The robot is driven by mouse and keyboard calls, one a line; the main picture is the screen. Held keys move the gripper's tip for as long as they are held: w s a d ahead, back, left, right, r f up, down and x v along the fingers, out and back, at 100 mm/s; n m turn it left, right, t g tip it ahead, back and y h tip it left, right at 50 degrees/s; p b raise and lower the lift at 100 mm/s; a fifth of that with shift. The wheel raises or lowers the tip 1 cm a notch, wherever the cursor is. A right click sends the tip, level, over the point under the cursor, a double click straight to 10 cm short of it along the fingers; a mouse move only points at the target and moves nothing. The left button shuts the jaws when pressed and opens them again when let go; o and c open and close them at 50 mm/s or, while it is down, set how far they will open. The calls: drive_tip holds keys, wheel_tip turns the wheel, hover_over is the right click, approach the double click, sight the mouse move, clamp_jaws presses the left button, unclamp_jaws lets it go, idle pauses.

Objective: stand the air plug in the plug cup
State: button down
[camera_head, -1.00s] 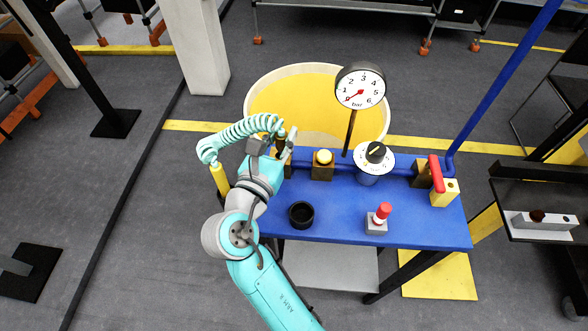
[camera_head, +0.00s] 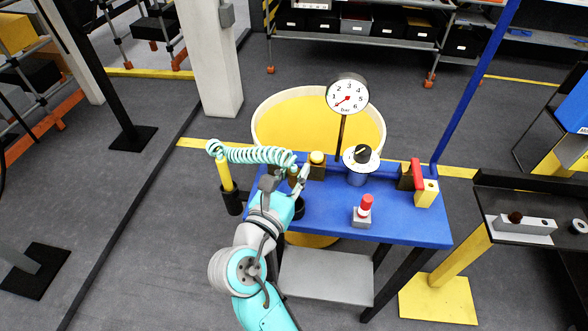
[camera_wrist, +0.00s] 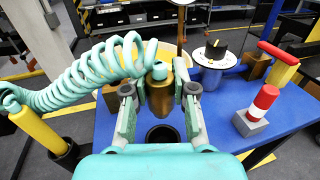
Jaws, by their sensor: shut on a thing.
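The brass air plug (camera_wrist: 160,92) is upright between the two fingers of my gripper (camera_wrist: 160,100), which is shut on it. A teal coiled hose (camera_wrist: 85,78) runs from its top off to the left. In the head view my gripper (camera_head: 298,178) is at the left part of the blue table. The black plug cup (camera_wrist: 163,134) shows below the plug in the wrist view, between the fingers; the plug seems to be above it. In the head view the cup (camera_head: 299,209) is partly hidden by my arm.
The blue table (camera_head: 400,222) carries a red-topped grey block (camera_head: 362,213), a dial (camera_head: 360,158), a yellow-topped block (camera_head: 317,165) and a red-handled valve (camera_head: 418,178). A pressure gauge (camera_head: 347,95) stands behind. A yellow post (camera_head: 225,175) in a black holder is at the left.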

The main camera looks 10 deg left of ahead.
drive_tip(key=shift+f, duration=2.65)
drive_tip(key=shift+f, duration=1.9)
drive_tip(key=c, duration=0.9)
unclamp_jaws()
drive_tip(key=shift+o, duration=0.2)
drive_tip(key=v, duration=1.2)
